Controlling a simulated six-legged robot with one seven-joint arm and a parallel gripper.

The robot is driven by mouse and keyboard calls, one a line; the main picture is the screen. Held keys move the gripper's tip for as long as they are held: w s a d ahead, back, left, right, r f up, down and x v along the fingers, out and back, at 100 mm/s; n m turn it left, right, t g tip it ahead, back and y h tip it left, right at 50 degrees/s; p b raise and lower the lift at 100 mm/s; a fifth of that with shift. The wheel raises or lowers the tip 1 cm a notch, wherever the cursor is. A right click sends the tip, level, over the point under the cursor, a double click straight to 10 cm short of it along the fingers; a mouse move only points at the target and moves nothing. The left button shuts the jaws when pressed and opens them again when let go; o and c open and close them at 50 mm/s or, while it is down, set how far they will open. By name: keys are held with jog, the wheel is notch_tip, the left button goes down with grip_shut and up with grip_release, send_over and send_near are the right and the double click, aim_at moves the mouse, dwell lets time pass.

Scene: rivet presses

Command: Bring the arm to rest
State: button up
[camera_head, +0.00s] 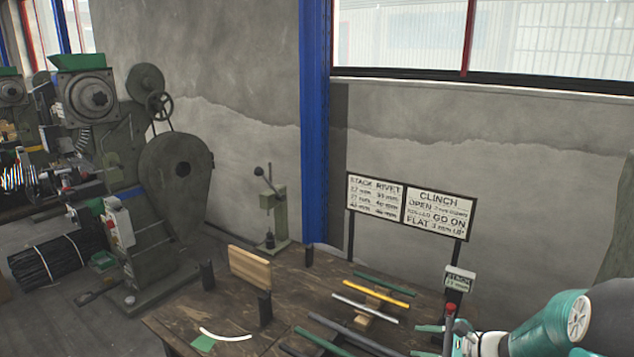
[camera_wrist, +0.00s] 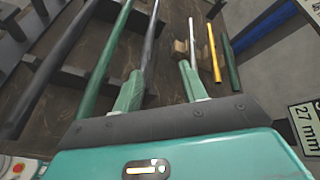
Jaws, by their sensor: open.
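My gripper (camera_head: 428,341) is at the lower right of the head view, its green fingers pointing left over the workbench (camera_head: 195,300). In the wrist view my gripper (camera_wrist: 160,85) is open, its two green fingers spread and nothing held between them. A grey rod (camera_wrist: 153,30) runs past the left finger; its height relative to the finger is unclear. My teal arm (camera_head: 550,325) reaches in from the right edge, and part of it is cut off by the frame.
A yellow rod (camera_head: 376,292), a silver rod (camera_head: 364,308) and green rods lie on wooden supports near my gripper. A sign board (camera_head: 405,205), a wooden block (camera_head: 250,268) and a hand press (camera_head: 272,210) are farther back.

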jog(key=s+a+r+n+g+h, duration=0.4)
jog(key=s+a+r+n+g, duration=0.1)
jog(key=s+a+r+n, duration=0.7)
jog(key=s+d+r+n+t+h, duration=0.1)
jog(key=s+r+n+h, duration=0.1)
jog(key=s, duration=0.5)
jog(key=s+d+r+n+t+h, duration=0.1)
jog(key=s+r+n+h, duration=0.2)
jog(key=s, duration=0.4)
jog(key=shift+s+r+n+t+h, duration=0.25)
jog(key=shift+n+t+h, duration=0.05)
jog(key=shift+n+h, duration=0.3)
jog(key=shift+d, duration=0.1)
